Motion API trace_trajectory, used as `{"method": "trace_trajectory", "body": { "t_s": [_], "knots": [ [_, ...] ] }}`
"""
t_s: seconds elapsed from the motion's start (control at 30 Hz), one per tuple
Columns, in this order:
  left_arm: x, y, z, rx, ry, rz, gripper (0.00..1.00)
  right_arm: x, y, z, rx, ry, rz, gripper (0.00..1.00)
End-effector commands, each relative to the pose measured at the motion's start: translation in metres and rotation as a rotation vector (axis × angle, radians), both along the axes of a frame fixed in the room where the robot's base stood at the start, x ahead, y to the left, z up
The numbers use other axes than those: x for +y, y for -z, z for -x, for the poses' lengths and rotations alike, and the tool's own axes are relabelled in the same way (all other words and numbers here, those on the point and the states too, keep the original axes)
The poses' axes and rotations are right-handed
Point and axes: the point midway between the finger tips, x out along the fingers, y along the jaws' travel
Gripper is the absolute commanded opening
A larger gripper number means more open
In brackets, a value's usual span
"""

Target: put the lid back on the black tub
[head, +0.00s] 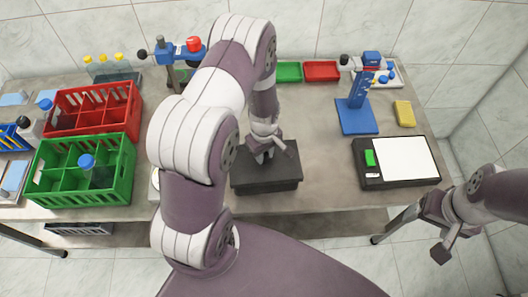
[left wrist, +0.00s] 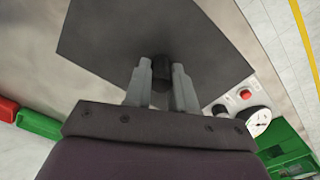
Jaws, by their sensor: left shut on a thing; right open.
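The black tub (head: 268,187) stands on the table in front of my left arm in the head view. Its dark flat lid (head: 245,178) lies over the tub's top; I cannot tell whether it is fully seated. My left gripper (head: 264,154) points down over the lid and is shut on its black knob. In the left wrist view the fingers of the gripper (left wrist: 160,88) are on both sides of the knob (left wrist: 160,68), above the dark square lid (left wrist: 105,45). My right gripper (head: 437,232) is open and empty off the table's right front edge.
A green crate (head: 60,190) and a red crate (head: 82,110) stand at the left. A scale with a white plate (head: 405,158), a blue stand (head: 357,115) and a yellow sponge (head: 404,113) are at the right. Red and green trays (head: 321,71) lie behind.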

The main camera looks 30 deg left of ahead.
Motion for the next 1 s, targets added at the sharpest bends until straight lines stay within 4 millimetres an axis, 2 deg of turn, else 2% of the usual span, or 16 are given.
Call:
{"method": "trace_trajectory", "body": {
  "t_s": [0.2, 0.23, 0.3, 0.33, 0.53, 0.6, 0.63, 0.87, 1.0],
  "knots": [
    [0.0001, -0.0001, -0.0003, -0.001, 0.000, 0.000, 0.00, 0.0000, 0.0000, 0.0000, 0.000, 0.000, 0.000, 0.76],
    [0.0001, -0.0001, -0.0003, -0.001, 0.000, 0.000, 0.28, 0.0000, 0.0000, 0.0000, 0.000, 0.000, 0.000, 0.76],
    [0.0000, -0.0001, -0.0002, 0.000, 0.000, 0.000, 0.51, 0.0000, 0.0000, 0.0000, 0.000, 0.000, 0.000, 0.76],
    [0.0000, -0.0001, -0.0002, 0.000, 0.000, 0.000, 0.54, 0.0000, 0.0000, 0.0000, 0.000, 0.000, 0.000, 0.76],
    [0.0000, 0.0000, -0.0001, 0.000, 0.000, 0.000, 0.54, 0.0000, 0.0000, 0.0000, 0.000, 0.000, 0.000, 0.76],
    [0.0000, 0.0001, 0.0000, 0.000, 0.000, 0.000, 0.77, 0.0000, 0.0000, 0.0000, 0.000, 0.000, 0.000, 0.76],
    [0.0000, 0.0001, 0.0000, 0.000, 0.000, 0.000, 0.80, 0.0000, 0.0000, 0.0000, 0.000, 0.000, 0.000, 0.76],
    [0.0000, 0.0000, 0.0000, 0.000, 0.000, 0.000, 0.80, 0.0000, -0.0001, 0.0000, 0.000, 0.000, 0.000, 0.76],
    [0.0000, -0.0064, -0.0001, 0.000, 0.000, 0.000, 0.80, 0.0000, -0.0058, 0.0000, 0.000, 0.000, 0.000, 0.76]
  ]
}}
